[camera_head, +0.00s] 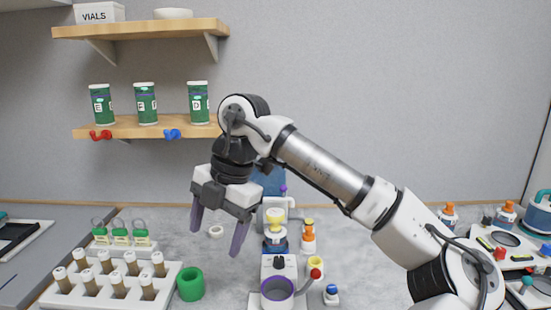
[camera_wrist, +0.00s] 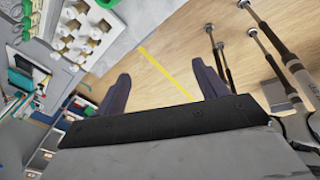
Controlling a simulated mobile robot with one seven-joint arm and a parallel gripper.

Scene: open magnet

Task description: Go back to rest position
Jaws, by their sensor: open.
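My gripper (camera_head: 217,232) hangs above the table in the head view, left of the middle. Its two purple fingers are spread apart and nothing is between them. In the wrist view the fingers of my gripper (camera_wrist: 158,88) are also apart, over brown floor with a yellow line. My arm reaches in from the lower right of the head view. A magnet is not clearly identifiable in either view.
A white rack (camera_head: 75,295) of brown-bodied vials and a green ring-shaped container (camera_head: 190,285) stand below left of my gripper. A white device (camera_head: 278,293) with a purple ring stands to the right. A shelf (camera_head: 160,128) with green canisters (camera_head: 147,104) hangs behind.

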